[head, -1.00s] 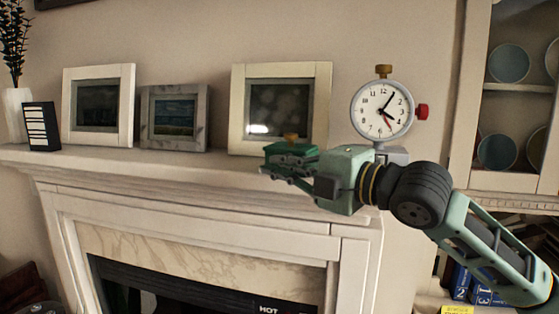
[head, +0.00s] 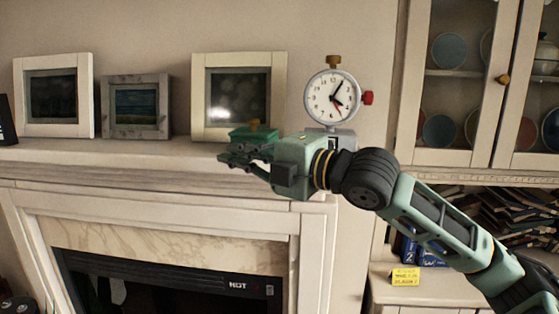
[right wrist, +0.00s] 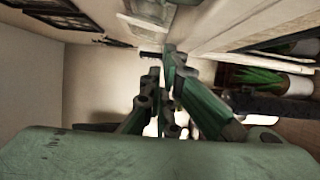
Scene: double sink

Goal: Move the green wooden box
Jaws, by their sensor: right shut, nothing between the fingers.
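The green wooden box (head: 254,134) with a small gold knob on its lid sits on the white mantel shelf in the head view, in front of the right cream picture frame. My right gripper (head: 232,159) is just in front of and below the box, and its fingers hide the box's lower part. The gripper is shut with nothing held. Whether it touches the box I cannot tell. In the right wrist view, its green fingers (right wrist: 163,80) are drawn together, and I cannot make out the box there. My left gripper is not in view.
The mantel (head: 120,150) also bears a cream frame (head: 88,98), a grey frame (head: 164,104) and a stopwatch-shaped clock (head: 331,88) close beside my right gripper. A fireplace (head: 180,285) lies below. A glass-door cabinet (head: 398,90) stands at the right.

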